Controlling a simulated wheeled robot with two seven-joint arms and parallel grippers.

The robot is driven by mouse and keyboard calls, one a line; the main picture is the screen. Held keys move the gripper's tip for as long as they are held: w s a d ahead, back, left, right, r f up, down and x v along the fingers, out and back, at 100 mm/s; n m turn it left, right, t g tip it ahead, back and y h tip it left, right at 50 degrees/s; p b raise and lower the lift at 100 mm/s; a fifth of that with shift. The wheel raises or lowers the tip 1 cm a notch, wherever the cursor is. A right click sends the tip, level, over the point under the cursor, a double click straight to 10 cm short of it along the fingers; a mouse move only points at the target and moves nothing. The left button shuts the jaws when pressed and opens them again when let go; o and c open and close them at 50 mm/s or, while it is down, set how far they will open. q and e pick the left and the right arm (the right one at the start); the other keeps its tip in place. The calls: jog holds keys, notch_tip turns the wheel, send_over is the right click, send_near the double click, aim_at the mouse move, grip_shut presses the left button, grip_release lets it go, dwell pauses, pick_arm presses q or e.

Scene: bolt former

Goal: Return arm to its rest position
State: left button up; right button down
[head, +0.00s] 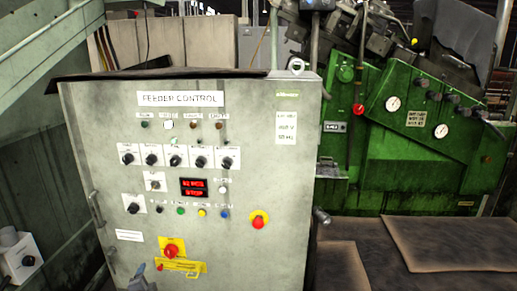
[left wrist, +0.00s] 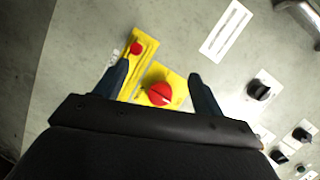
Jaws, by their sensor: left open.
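My left gripper (head: 142,274) shows at the bottom edge of the head view, in front of the lower part of the feeder control cabinet (head: 240,180). In the left wrist view its two dark fingers (left wrist: 158,70) are apart with nothing held between them. Past the fingers is a red rotary switch (left wrist: 160,93) on a yellow plate; it also shows in the head view (head: 171,250). A yellow strip with a small red part (left wrist: 137,48) is beside it. I cannot tell the gap between fingertips and panel. My right gripper is not in view.
The cabinet front carries several black knobs, a red display (head: 194,187), coloured buttons and a red emergency stop (head: 259,220). A green machine (head: 380,150) stands behind to the right. Brown mats (head: 450,243) lie on the floor there. A white box (head: 18,258) is at the lower left.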

pick_arm(q)
jog(key=s+d+n+g+h+p, duration=0.1)
jog(key=s+d+n+g+p, duration=0.1)
jog(key=s+d, duration=0.6)
jog(key=s+d+n+g+h+p, duration=0.2)
jog(key=s+d, duration=0.7)
jog(key=s, duration=1.3)
jog(key=s+d+n+g+h+p, duration=0.2)
jog(key=s+d+n+g, duration=0.3)
jog(key=s+d+g, duration=0.4)
jog(key=shift+s+d+n, duration=0.25)
jog(key=shift+s+n, duration=0.15)
jog(key=shift+s, duration=3.1)
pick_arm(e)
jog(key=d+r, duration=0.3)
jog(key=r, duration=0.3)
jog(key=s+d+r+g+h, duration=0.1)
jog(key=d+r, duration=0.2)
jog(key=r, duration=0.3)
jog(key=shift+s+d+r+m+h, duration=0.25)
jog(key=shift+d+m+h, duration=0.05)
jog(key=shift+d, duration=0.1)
pick_arm(q)
jog(key=shift+f, duration=0.1)
